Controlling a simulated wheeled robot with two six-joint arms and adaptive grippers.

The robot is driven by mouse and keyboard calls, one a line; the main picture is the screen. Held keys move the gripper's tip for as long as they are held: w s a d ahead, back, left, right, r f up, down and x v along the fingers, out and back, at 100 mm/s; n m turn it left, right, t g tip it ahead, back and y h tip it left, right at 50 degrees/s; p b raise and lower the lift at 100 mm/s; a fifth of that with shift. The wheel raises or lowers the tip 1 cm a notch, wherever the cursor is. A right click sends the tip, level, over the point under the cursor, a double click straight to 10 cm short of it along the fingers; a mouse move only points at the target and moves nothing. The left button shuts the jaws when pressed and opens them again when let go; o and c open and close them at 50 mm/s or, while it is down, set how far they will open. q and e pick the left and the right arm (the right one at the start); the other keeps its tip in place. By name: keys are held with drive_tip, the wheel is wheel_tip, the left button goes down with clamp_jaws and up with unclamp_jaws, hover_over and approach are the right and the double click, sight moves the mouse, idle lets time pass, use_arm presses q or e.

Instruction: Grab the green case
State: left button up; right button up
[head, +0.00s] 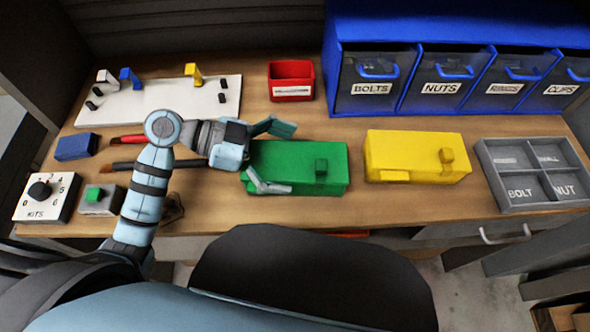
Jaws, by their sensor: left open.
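The green case (300,163) lies on the wooden bench in the middle of the head view, with a small dark green block-shaped handle (321,170) on its top toward the right. My left gripper (268,157) is open at the left end of the case. One finger reaches over the far left part and the other lies along the near left side. I cannot tell whether either finger touches the case. My right gripper does not show.
A yellow case (402,155) stands right of the green one, with a grey divided tray (528,206) farther right. A red bin (290,82) and blue drawer unit (350,35) stand behind. A white board (160,92), blue block (76,146) and KITS dial box (45,203) are left.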

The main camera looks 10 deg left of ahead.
use_arm(q)
drive_tip(key=shift+x, duration=0.85)
drive_tip(key=shift+s, duration=0.2)
drive_tip(key=c, duration=1.3)
drive_tip(key=shift+c, duration=0.2)
